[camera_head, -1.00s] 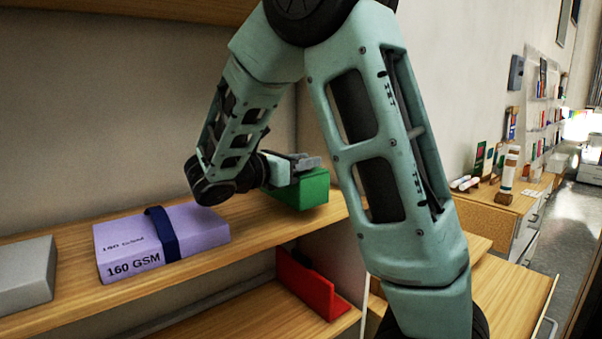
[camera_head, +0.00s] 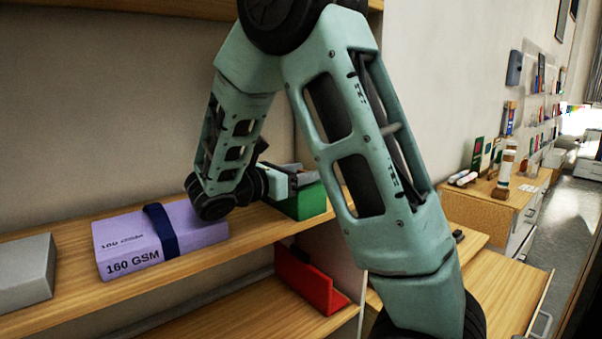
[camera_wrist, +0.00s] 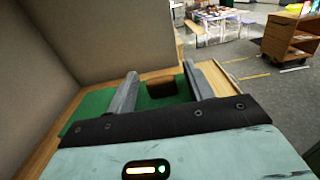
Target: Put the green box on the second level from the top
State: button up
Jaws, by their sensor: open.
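The green box (camera_head: 304,202) stands on a wooden shelf level (camera_head: 70,236), near its right end. It also shows in the wrist view (camera_wrist: 95,104), below and around the fingers. My gripper (camera_head: 303,178) is at the top of the box with its fingers apart. In the wrist view my gripper (camera_wrist: 160,84) is open, with two grey fingers over the box and a dark brown patch between them. Whether the fingers touch the box I cannot tell.
A purple 160 GSM pack (camera_head: 190,232) with a dark blue band lies left on the same level. A grey box (camera_head: 26,272) is farther left. A red bookend-like piece (camera_head: 312,288) stands on the level below. A wooden board (camera_head: 150,8) is above.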

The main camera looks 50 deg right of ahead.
jog(key=b+v, duration=0.4)
jog(key=v, duration=0.8)
jog(key=shift+r, duration=0.25)
